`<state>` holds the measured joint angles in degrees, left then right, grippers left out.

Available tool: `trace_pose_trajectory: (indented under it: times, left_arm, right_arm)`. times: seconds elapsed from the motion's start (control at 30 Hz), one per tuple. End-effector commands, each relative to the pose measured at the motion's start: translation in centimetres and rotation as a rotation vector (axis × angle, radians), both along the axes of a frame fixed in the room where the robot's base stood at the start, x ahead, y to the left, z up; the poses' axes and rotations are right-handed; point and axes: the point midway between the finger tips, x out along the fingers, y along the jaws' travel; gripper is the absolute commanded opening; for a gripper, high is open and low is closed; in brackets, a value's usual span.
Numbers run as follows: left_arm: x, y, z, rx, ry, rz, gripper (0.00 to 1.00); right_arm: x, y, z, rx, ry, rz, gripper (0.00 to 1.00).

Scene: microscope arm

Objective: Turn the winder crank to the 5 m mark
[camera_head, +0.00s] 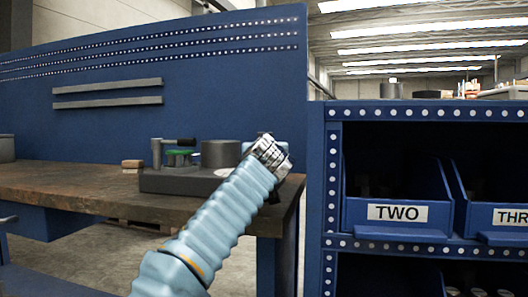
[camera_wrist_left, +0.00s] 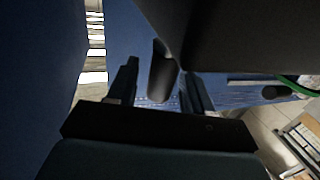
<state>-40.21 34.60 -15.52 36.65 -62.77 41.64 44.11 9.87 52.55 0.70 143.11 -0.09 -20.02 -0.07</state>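The winder's dark base (camera_head: 165,182) stands on the bench, with a dark drum (camera_head: 220,153), green parts (camera_head: 178,158) and a grey post carrying a black horizontal bar (camera_head: 181,142). A pale round patch on the base is partly visible; no marks are legible. My light-blue arm reaches up from below, its wrist in front of the winder's right end; its fingers are hidden there. In the left wrist view my left gripper (camera_wrist_left: 160,92) has its fingers apart. A dark rounded handle (camera_wrist_left: 160,72), probably the crank's, shows between them, with gaps at both sides.
The wooden workbench (camera_head: 70,190) is mostly clear left of the winder. A blue perforated panel (camera_head: 110,110) rises behind it. A blue shelf unit (camera_head: 330,200) with labelled bins (camera_head: 398,213) stands close at right. A green curved thing (camera_wrist_left: 300,86) shows in the left wrist view.

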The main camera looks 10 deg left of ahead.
Motion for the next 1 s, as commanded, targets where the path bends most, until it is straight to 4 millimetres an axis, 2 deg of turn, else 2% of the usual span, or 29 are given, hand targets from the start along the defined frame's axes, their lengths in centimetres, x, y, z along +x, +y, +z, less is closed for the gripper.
trace_pose_trajectory:
  times: [0.27,0.37,0.53,0.7,0.8,1.0]
  left_arm:
    - [-0.6,-0.1,-0.2,0.0,0.0,0.0,0.51]
    - [-2.1,-0.4,-0.4,-0.002,-0.001,-0.003,0.51]
    - [-6.1,-1.0,-0.6,-0.003,-0.001,-0.005,0.51]
    - [-10.1,-1.7,0.1,0.0,0.001,-0.005,0.51]
    - [-11.8,-2.0,0.0,-0.001,0.001,-0.004,0.51]
    - [-13.5,-2.2,0.0,0.0,0.0,0.0,0.51]
  right_arm:
    - [0.0,0.0,-0.6,0.0,-0.001,0.0,0.43]
    - [0.1,0.0,-1.7,0.0,-0.002,-0.002,0.43]
    - [0.1,-0.1,-4.0,-0.002,-0.007,-0.005,0.43]
    - [0.2,-0.1,-3.6,-0.002,-0.008,-0.005,0.43]
    - [0.2,-0.1,-3.6,-0.002,-0.008,-0.005,0.43]
    - [0.2,-0.1,-3.7,-0.002,-0.008,-0.005,0.43]
